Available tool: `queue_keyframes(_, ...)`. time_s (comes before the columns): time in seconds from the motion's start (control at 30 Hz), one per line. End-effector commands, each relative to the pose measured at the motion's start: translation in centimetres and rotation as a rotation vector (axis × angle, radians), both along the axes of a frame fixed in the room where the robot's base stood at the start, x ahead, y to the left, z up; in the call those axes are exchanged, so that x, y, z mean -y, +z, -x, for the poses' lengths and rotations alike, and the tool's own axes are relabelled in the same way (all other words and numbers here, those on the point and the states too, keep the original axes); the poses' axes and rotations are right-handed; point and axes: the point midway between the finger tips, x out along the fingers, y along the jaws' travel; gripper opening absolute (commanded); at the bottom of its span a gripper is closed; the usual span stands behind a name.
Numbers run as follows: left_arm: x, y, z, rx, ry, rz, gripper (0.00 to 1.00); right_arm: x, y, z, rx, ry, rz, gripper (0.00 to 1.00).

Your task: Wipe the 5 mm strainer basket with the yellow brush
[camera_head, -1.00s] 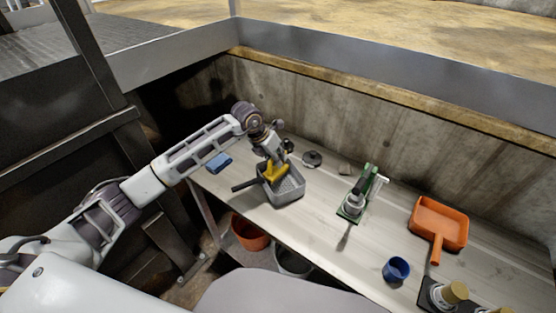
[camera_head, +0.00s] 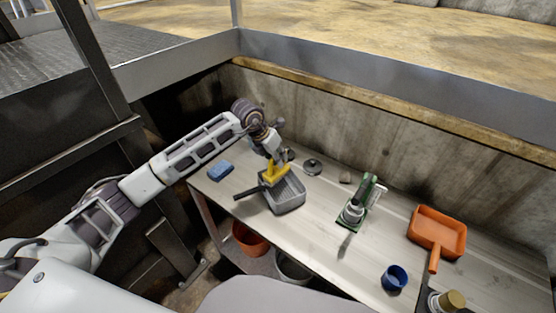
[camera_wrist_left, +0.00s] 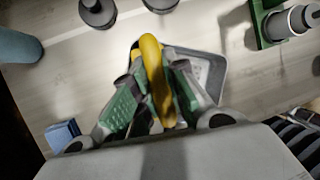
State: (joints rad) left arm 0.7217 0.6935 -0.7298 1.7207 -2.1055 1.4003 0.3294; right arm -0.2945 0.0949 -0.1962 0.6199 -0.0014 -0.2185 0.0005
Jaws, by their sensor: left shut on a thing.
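The grey strainer basket (camera_head: 291,200) sits on the bench near its left end, with its dark handle pointing left. The yellow brush (camera_head: 270,177) is at the basket's left part, and its bristle end is hard to make out. My left gripper (camera_head: 276,160) is shut on the yellow brush, above the basket. In the left wrist view the brush (camera_wrist_left: 153,65) stands between the two green-padded fingers, with the basket (camera_wrist_left: 212,72) behind it. I cannot tell whether the bristles touch the basket floor. My right gripper is not in view.
A blue sponge (camera_head: 221,170) lies left of the basket. A green stand (camera_head: 355,208), a blue cup (camera_head: 394,278) and an orange dustpan (camera_head: 438,231) stand to the right. The concrete wall (camera_head: 350,130) bounds the bench at the back.

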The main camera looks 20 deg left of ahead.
Motion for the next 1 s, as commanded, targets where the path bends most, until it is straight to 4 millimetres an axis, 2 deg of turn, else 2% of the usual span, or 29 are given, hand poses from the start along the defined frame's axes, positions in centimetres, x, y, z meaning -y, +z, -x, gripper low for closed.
queue_keyframes(0.2,0.0,1.5,0.0,0.002,-0.001,0.000,0.00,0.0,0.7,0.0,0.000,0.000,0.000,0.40)
queue_keyframes(0.67,0.0,1.7,0.0,0.001,0.000,0.001,0.00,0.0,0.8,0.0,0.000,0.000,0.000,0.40)
queue_keyframes(1.0,0.0,3.4,0.0,0.001,0.000,0.000,0.00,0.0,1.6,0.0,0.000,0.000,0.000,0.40)
